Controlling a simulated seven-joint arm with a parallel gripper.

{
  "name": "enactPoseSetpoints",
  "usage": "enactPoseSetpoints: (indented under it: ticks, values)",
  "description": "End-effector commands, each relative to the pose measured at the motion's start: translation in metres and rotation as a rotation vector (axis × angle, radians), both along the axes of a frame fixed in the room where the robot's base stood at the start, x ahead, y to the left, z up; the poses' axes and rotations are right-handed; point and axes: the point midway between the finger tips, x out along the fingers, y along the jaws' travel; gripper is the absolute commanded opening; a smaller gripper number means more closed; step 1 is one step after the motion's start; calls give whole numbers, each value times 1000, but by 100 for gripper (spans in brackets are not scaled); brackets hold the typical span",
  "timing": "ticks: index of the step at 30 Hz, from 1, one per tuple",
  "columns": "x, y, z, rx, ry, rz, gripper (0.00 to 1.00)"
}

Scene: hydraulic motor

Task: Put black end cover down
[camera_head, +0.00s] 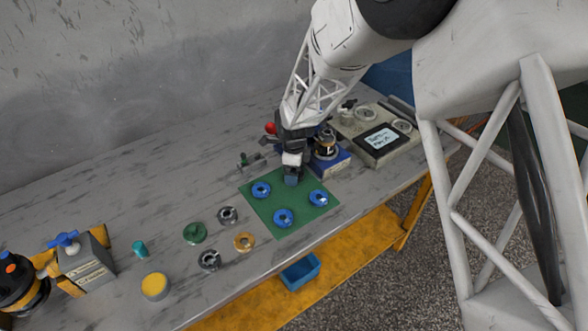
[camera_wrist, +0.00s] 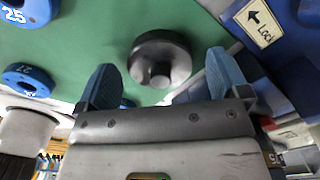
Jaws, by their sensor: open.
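The black end cover (camera_wrist: 160,60), a dark round disc with a short central boss, is on or just above the green mat (camera_wrist: 90,40) in the wrist view. My gripper (camera_wrist: 162,68) is open, with one blue fingertip on each side of the cover and a visible gap on both sides. In the head view, my gripper (camera_head: 291,180) is low over the far edge of the green mat (camera_head: 298,212). The cover cannot be made out there, hidden by my gripper.
Blue ring parts (camera_head: 283,218) lie on the mat. A blue fixture (camera_head: 328,160) stands close to the right of my gripper. Green (camera_head: 194,233), grey (camera_head: 228,215) and orange (camera_head: 244,242) parts lie left of the mat.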

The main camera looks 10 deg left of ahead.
Motion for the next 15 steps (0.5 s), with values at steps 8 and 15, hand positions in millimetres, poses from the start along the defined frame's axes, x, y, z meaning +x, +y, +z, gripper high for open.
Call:
enactPoseSetpoints:
  ticks: [8, 15]
  values:
    - [0, 0, 25, 1, -2, 0, 93]
    - [0, 0, 62, 1, -2, 0, 93]
